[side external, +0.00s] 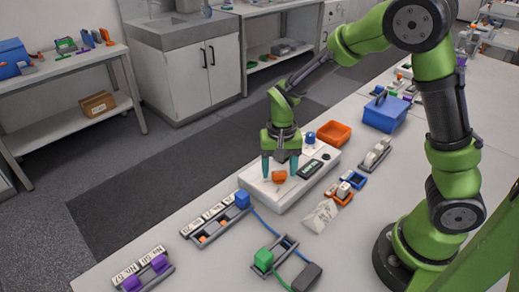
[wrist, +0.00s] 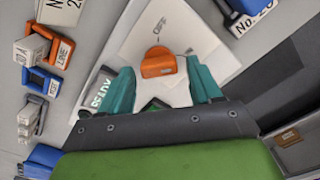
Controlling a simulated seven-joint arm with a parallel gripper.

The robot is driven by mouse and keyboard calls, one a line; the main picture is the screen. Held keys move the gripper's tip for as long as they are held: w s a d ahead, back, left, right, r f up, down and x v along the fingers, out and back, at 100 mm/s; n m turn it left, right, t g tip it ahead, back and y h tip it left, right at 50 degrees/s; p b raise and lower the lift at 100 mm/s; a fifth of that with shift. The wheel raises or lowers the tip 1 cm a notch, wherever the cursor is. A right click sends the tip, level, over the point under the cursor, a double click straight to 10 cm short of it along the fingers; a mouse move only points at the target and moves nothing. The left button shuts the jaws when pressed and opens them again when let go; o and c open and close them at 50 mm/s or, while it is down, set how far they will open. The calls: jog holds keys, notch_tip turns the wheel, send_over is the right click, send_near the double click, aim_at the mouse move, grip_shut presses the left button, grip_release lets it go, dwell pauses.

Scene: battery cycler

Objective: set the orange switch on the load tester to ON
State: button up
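The load tester (side external: 257,195) is a low white box in the middle of the bench. Its orange switch (side external: 279,177) stands on the top panel; in the wrist view the switch (wrist: 158,62) sits between and slightly beyond my fingertips. A small printed label, apparently "OFF", lies beyond it in the wrist view. Other switch markings are hidden or too small to read. My gripper (side external: 280,166) points down over the panel with its teal fingers apart, one on each side of the switch. In the wrist view a gap shows between the switch and both fingers of my gripper (wrist: 160,78).
A dark display (side external: 310,169) and a blue dome (side external: 309,137) are on the tester. An orange bin (side external: 334,133) and a blue box (side external: 386,113) stand behind it. A rack with a blue block (side external: 242,199) is close at its front left; small connectors lie to its right.

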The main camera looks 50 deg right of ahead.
jog(key=shift+r, duration=0.1)
notch_tip(320, 180, up, 17)
jog(key=shift+f, duration=0.15)
dwell(0.5)
jog(key=s+n+t, duration=0.1)
jog(key=s+t, duration=0.1)
jog(key=s, duration=0.2)
jog(key=s+r+n+t+y, duration=0.1)
jog(key=s+t, duration=0.1)
jog(key=s, duration=0.2)
jog(key=s+r+n+t+y, duration=0.1)
jog(key=s+n+t, duration=0.1)
jog(key=s, duration=0.3)
jog(key=shift+a+r+t, duration=0.25)
jog(key=shift+t, duration=0.35)
